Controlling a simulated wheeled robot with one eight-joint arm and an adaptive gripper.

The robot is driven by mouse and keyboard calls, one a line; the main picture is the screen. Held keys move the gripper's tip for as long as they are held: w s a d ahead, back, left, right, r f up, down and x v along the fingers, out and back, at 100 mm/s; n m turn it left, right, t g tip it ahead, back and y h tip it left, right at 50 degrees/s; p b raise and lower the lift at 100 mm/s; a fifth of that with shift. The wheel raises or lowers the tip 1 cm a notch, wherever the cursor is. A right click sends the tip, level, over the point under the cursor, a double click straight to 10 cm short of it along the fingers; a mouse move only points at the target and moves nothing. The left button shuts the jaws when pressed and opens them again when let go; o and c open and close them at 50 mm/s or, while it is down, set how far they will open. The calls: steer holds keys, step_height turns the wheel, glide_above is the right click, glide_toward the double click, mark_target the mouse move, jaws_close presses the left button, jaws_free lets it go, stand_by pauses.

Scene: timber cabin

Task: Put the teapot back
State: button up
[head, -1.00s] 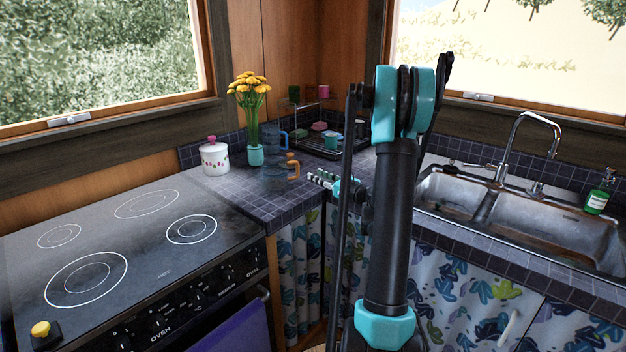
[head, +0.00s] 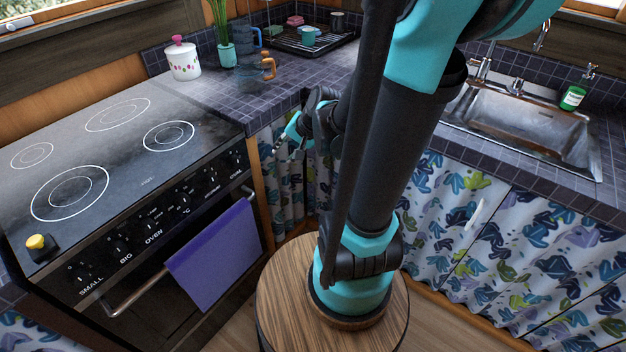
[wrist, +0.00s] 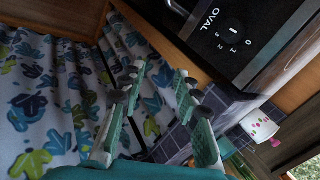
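No teapot with a spout is recognizable in these views. A white lidded pot (head: 184,60) with a pink knob and small printed marks stands on the counter behind the stove; I cannot tell whether it is a teapot. It also shows sideways in the wrist view (wrist: 258,126). My gripper (head: 284,146) is in front of the counter's inner corner, below the counter top, by the patterned curtains. In the wrist view my gripper (wrist: 160,78) has its two fingers apart, with nothing between them. The pot is well away from the fingers.
The sink (head: 530,125) is at right.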

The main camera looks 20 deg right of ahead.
steer(key=s+d+f+n+h, duration=0.1)
steer(key=s+d+n+h, duration=0.1)
steer(key=s, duration=0.3)
steer(key=s+d+f+n+g+h, duration=0.1)
steer(key=s+d+f+n+h, duration=0.1)
steer(key=s+n, duration=0.3)
steer(key=shift+d+f, duration=0.25)
steer(key=shift+d, duration=0.35)
